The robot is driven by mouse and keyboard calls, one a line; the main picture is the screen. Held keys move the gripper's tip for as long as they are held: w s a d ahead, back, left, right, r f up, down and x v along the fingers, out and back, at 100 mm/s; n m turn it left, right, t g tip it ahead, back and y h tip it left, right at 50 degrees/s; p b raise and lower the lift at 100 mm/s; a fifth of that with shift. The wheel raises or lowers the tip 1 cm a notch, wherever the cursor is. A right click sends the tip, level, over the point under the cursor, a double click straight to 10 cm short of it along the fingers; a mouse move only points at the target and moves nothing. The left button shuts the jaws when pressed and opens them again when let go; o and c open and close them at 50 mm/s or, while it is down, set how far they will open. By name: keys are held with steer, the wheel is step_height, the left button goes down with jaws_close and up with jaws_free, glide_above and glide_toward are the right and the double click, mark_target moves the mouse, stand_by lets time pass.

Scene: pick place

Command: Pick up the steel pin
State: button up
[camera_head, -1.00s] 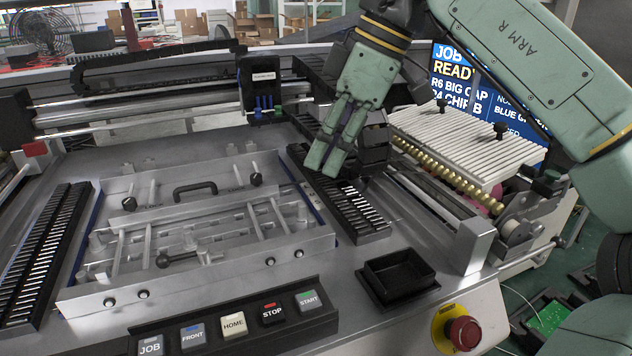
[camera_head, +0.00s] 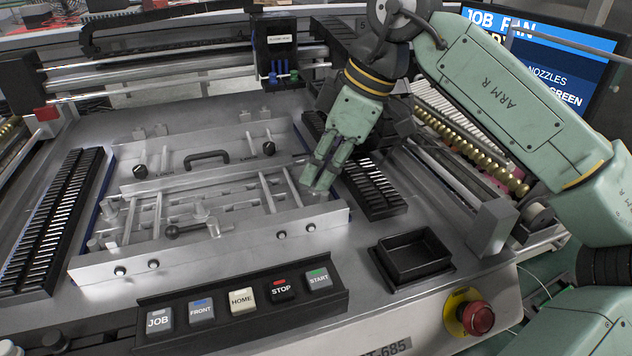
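My gripper (camera_head: 320,178) points down over the right end of the silver fixture (camera_head: 210,256). Its green fingers lie close together in this view, and I cannot tell whether they are open or hold anything. Small upright metal pins stand in the fixture, such as a steel pin (camera_head: 213,227) near the front middle. Thin slotted black racks with rows of bright metal pieces stand on both sides, the left rack (camera_head: 52,222) and the right rack (camera_head: 376,190). I cannot tell which single pin is the task's steel pin. The fingers hide the fixture's far right corner.
An empty black tray (camera_head: 412,258) sits at front right. A button panel (camera_head: 240,305) runs along the front, with a red emergency stop (camera_head: 477,318) beside it. A gantry head (camera_head: 275,50) hangs behind the fixture. Black handle (camera_head: 207,157) and knobs rise from the fixture.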

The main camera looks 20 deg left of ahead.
steer(key=shift+a+f, duration=0.15)
steer(key=shift+f, duration=0.25)
steer(key=shift+c, duration=0.2)
jaws_close()
